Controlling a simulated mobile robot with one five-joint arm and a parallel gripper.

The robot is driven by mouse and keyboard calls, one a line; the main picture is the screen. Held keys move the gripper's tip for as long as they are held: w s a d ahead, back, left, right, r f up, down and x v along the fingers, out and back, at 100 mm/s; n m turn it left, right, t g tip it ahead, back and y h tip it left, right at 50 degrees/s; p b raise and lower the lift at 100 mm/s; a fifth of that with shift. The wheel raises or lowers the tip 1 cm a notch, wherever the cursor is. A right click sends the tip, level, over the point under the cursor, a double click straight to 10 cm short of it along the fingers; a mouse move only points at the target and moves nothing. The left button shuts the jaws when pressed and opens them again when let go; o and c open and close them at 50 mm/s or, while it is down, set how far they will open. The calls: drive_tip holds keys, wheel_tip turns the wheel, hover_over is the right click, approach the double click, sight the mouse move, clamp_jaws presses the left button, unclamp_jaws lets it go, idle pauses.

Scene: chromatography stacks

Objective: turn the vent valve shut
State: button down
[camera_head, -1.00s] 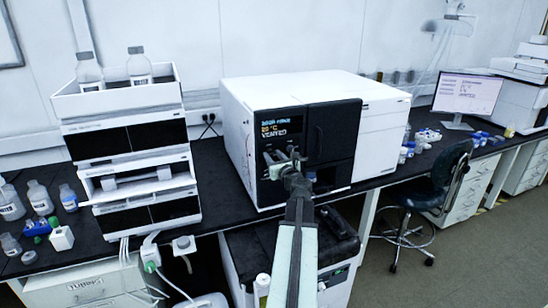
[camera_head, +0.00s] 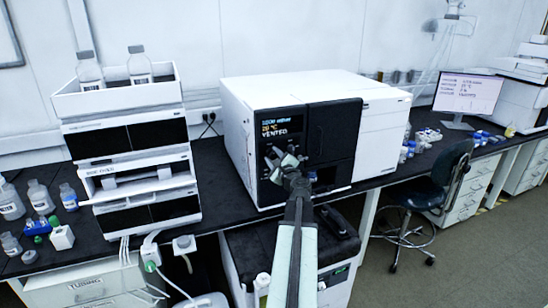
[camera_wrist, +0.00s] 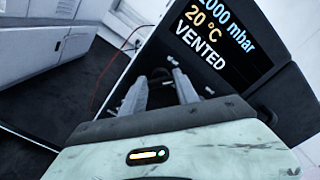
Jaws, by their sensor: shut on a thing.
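The white instrument (camera_head: 355,92) with a dark front stands on the bench. Its display (camera_head: 279,128) reads 20 °C and VENTED; in the wrist view the display (camera_wrist: 212,32) also shows a mbar line, cut off at the edge. My gripper (camera_head: 280,157) is at the dark front panel, just below the display, and is rolled at an angle. In the wrist view my gripper's two fingers (camera_wrist: 160,80) reach to the panel with a small dark part between them. It is the vent valve (camera_wrist: 160,73), mostly hidden by the fingers. My gripper is shut on it.
A stack of white and black modules (camera_head: 130,150) with bottles on top stands to the left. A black-topped unit (camera_head: 338,228) stands below the bench in front. A chair (camera_head: 430,195) and a monitor (camera_head: 468,94) are at the right.

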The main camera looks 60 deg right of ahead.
drive_tip(key=n, duration=0.4)
drive_tip(key=shift+f+n, duration=0.15)
drive_tip(key=shift+n, duration=1.65)
drive_tip(key=shift+a+n, duration=0.1)
drive_tip(key=shift+n, duration=0.2)
drive_tip(key=c, duration=0.9)
unclamp_jaws()
drive_tip(key=v, duration=0.7)
drive_tip(key=shift+s+a, duration=0.25)
drive_tip(key=shift+s, duration=0.05)
